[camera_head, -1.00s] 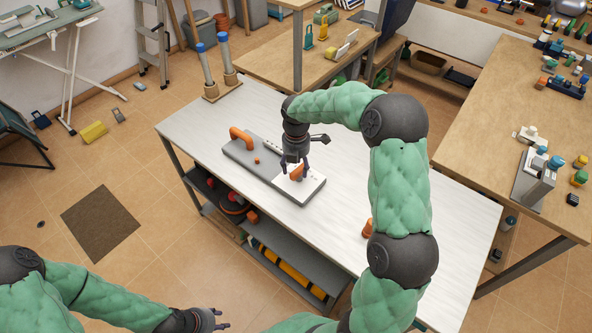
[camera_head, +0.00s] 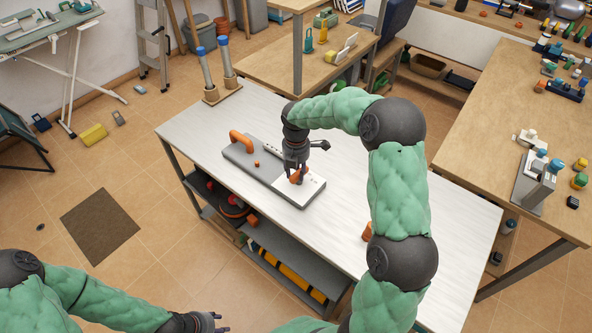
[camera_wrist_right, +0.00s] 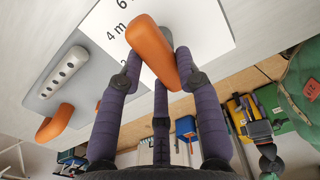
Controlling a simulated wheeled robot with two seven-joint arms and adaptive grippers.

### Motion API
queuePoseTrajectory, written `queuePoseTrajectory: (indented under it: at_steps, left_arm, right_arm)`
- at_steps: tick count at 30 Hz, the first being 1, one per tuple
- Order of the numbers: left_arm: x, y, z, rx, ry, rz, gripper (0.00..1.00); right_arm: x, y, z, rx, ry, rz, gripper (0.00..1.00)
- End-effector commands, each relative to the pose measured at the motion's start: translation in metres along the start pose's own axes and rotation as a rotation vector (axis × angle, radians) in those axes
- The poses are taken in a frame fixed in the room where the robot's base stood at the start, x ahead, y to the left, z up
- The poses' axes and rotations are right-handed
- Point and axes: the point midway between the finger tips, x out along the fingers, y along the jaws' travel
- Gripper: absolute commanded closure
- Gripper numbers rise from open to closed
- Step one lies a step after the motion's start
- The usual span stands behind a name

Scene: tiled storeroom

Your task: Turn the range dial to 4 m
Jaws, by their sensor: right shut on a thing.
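The range dial is an orange, elongated knob (camera_wrist_right: 152,50) on a white scale plate (camera_wrist_right: 200,22) printed with a 6, "4 m" and a partly covered 2. In the right wrist view its far end lies near the 4 m and 6 marks; its exact setting is hard to tell. The plate is on the right end of a grey device (camera_head: 246,160) on the white table. My right gripper (camera_head: 297,177) reaches down from above with its fingers shut on the knob. My left gripper (camera_head: 222,324) hangs low at the front, away from the device; its fingers are small and partly unclear.
The device also has an orange handle (camera_head: 241,140), a small orange button (camera_head: 257,163) and a grey strip with holes (camera_wrist_right: 65,70). A wooden stand with two blue-topped posts (camera_head: 222,88) is at the table's far left corner. An orange object (camera_head: 367,231) lies near my right forearm.

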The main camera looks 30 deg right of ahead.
Motion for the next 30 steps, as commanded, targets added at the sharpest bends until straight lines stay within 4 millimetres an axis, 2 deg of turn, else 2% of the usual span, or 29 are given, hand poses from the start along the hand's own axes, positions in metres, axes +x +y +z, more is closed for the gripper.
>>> queuePoseTrajectory:
  at_steps: [15,30]
  left_arm:
    - [-0.033,0.012,0.001,0.000,0.000,0.000,0.60]
    - [-0.047,0.017,0.002,0.000,0.000,0.000,0.60]
  right_arm:
    - [-0.001,0.002,0.002,0.355,0.002,-0.004,0.98]
    - [0.000,0.003,0.005,0.650,0.000,-0.002,0.98]
